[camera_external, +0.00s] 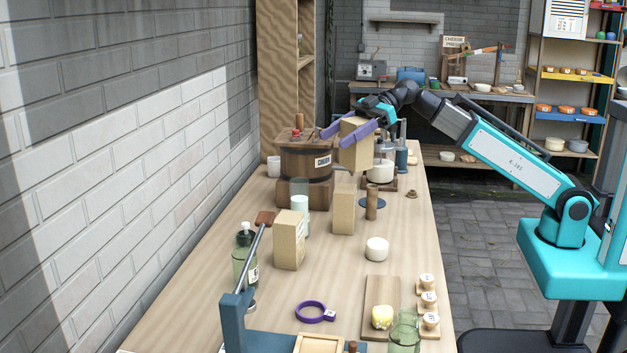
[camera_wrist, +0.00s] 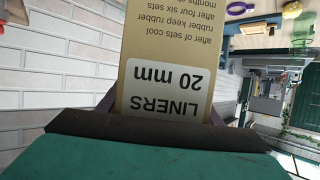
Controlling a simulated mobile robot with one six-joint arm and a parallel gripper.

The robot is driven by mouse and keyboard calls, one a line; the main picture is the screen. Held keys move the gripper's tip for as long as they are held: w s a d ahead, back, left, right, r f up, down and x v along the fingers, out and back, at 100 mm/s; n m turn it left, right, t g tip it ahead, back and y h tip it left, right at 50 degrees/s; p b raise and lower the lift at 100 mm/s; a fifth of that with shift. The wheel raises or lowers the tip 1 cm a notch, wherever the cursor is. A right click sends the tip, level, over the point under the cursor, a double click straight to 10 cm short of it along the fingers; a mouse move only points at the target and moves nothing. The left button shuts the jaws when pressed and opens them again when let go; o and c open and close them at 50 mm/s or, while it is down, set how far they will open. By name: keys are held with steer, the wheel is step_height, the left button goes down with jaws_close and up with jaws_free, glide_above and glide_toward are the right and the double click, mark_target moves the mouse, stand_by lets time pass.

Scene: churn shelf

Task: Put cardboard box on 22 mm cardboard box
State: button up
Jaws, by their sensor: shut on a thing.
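My gripper (camera_external: 348,130), with purple fingers, is shut on a tan cardboard box (camera_external: 356,155) and holds it above the table, near the wooden churn. In the wrist view the held box (camera_wrist: 165,65) shows an upside-down label reading "LINERS 20 mm". Two other tan cardboard boxes stand upright on the table: a nearer one (camera_external: 289,240) at the left and a farther one (camera_external: 343,211) right of it. Their labels are too small to read, so I cannot tell which is the 22 mm box. Both tops are bare.
The wooden churn (camera_external: 306,162) stands behind the boxes, with a glass jar (camera_external: 380,171) to its right. A wooden cylinder (camera_external: 371,203) stands close beside the farther box. A white jar (camera_external: 377,249), a purple ring (camera_external: 311,312) and a wooden board (camera_external: 378,286) lie nearer.

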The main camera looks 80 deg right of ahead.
mark_target(363, 141)
steer(key=s+d+f+b, duration=0.1)
steer(key=s+d+b, duration=0.1)
steer(key=s, duration=0.4)
steer(key=s+d+f+b, duration=0.1)
steer(key=s+d+b, duration=0.1)
steer(key=s+b, duration=0.3)
steer(key=shift+s+n+g, duration=0.3)
steer(key=shift+s, duration=0.85)
steer(key=shift+w+a+r, duration=0.1)
steer(key=w+p, duration=0.2)
steer(key=p, duration=0.1)
steer(key=w+p, duration=0.2)
steer(key=p, duration=0.1)
steer(key=w+a+p, duration=0.1)
steer(key=w+p, duration=0.2)
steer(key=p, duration=0.1)
steer(key=shift+w+f, duration=0.1)
steer(key=shift+f, duration=0.1)
steer(key=w+p, duration=0.1)
steer(key=p, duration=0.2)
steer(key=w+p, duration=0.2)
steer(key=p, duration=0.2)
steer(key=shift+a+f, duration=0.15)
steer(key=shift+a, duration=0.05)
steer(key=shift+w+p, duration=0.1)
steer(key=shift+p, duration=0.35)
